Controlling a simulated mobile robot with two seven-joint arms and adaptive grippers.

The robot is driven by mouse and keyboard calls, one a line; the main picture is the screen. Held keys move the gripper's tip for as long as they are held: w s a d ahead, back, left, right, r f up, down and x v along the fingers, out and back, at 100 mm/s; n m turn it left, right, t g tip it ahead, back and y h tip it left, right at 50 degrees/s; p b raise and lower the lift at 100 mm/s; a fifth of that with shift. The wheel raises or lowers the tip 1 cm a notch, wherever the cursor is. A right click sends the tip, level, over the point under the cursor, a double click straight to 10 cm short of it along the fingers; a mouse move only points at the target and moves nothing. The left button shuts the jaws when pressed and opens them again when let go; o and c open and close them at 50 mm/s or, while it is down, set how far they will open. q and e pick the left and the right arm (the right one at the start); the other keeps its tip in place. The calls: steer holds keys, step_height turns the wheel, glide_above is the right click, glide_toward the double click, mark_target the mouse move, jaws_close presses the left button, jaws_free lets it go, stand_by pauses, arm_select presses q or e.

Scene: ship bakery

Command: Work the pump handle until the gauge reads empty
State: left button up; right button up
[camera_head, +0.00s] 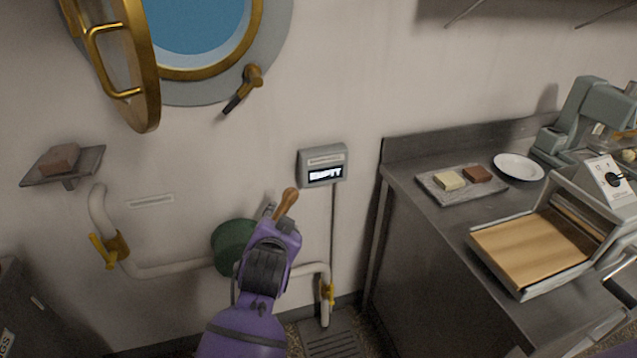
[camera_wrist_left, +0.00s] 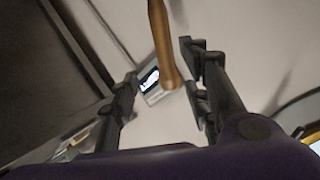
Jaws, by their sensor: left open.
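The gauge (camera_head: 323,165) is a grey wall box whose lit display reads EMPTY. It also shows in the left wrist view (camera_wrist_left: 148,82). The pump handle (camera_head: 287,201) is a wooden grip standing tilted above the green pump body (camera_head: 232,243), which my arm partly hides. My left gripper (camera_head: 272,215) is at the handle, with its fingers mostly hidden in the head view. In the left wrist view the gripper (camera_wrist_left: 160,85) is open, and the wooden handle (camera_wrist_left: 162,45) shows between and beyond its spread fingers, with no clear contact. My right gripper is not in view.
White pipes with a yellow valve (camera_head: 110,248) run along the wall. An open brass porthole (camera_head: 150,65) is above, and a small shelf (camera_head: 88,167) with a brown block is at left. A steel counter (camera_head: 420,215) with a tray, plate and machines stands at right.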

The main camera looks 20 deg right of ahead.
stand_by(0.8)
arm_select(q)
steer(key=s+a+f+n+p, duration=0.2)
steer(key=s+a+f+n, duration=0.5)
steer(key=s+a+f, duration=0.8)
steer(key=s+a+f+g+y, duration=0.1)
steer(key=s+a+f, duration=0.2)
steer(key=s, duration=0.6)
steer(key=s+a+f+n+g+y+p, duration=0.1)
steer(key=s+a+f, duration=0.2)
steer(key=s+a, duration=0.3)
steer(key=s+a+f+g+y, duration=0.1)
steer(key=s+a+f, duration=0.2)
steer(key=s, duration=0.9)
steer(key=shift+s+a+n, duration=0.2)
steer(key=shift+a+n, duration=0.2)
steer(key=shift+a, duration=0.5)
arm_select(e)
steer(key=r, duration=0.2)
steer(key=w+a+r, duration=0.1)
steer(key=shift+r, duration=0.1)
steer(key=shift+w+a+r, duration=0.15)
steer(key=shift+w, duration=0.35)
